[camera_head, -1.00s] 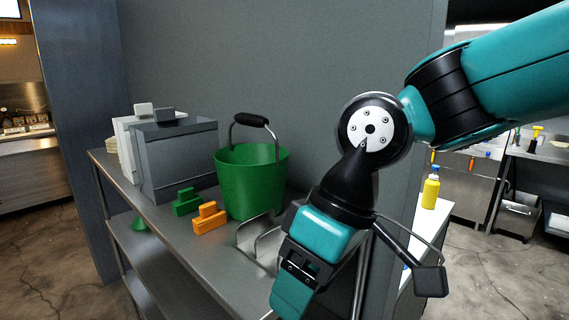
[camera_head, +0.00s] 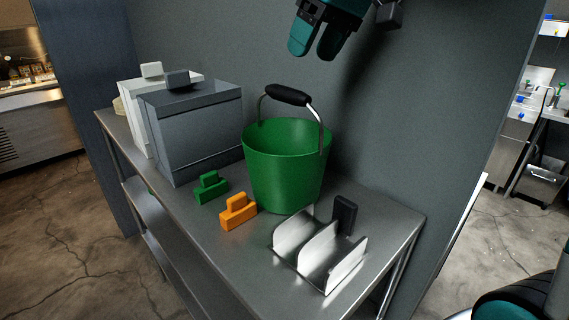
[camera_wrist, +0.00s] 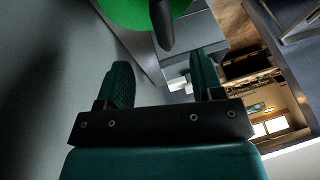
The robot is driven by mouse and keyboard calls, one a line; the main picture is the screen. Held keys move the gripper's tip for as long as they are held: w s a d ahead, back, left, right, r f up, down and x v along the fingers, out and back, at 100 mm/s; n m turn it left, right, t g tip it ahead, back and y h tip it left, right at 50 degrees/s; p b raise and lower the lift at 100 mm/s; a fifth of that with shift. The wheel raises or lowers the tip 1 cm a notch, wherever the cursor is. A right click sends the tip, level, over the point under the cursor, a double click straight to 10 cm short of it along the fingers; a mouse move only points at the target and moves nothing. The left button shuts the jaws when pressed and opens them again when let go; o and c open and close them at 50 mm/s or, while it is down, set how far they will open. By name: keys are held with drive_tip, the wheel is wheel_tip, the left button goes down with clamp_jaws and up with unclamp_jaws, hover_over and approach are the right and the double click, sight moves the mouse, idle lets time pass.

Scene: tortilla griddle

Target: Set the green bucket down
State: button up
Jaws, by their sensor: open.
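The green bucket (camera_head: 285,170) stands upright on the steel table (camera_head: 238,262), near the wall, with its black-gripped handle (camera_head: 288,95) raised. My gripper (camera_head: 312,54) is above the bucket and its handle, apart from them, with its two teal fingers spread and nothing between them. In the wrist view, the open fingers of my gripper (camera_wrist: 163,85) point toward the bucket (camera_wrist: 130,12), which is cut off at the top edge. The dark handle grip (camera_wrist: 162,22) shows there ahead of the fingers.
Grey (camera_head: 195,135) and white (camera_head: 142,115) lidded boxes stand left of the bucket. A green block (camera_head: 210,188) and an orange block (camera_head: 238,212) lie in front of it. A metal divider rack (camera_head: 318,258) and a black block (camera_head: 344,214) are at right. The wall (camera_head: 400,120) is close behind.

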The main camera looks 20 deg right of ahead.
sight(285, 95)
drive_tip(key=x, duration=0.5)
drive_tip(key=shift+a+p+x, duration=0.1)
drive_tip(key=shift+p+x, duration=0.3)
drive_tip(key=shift+x, duration=0.85)
drive_tip(key=shift+a+p+x, duration=0.15)
drive_tip(key=shift+p+x, duration=0.2)
drive_tip(key=shift+x, duration=0.9)
drive_tip(key=shift+w+r, duration=0.15)
clamp_jaws()
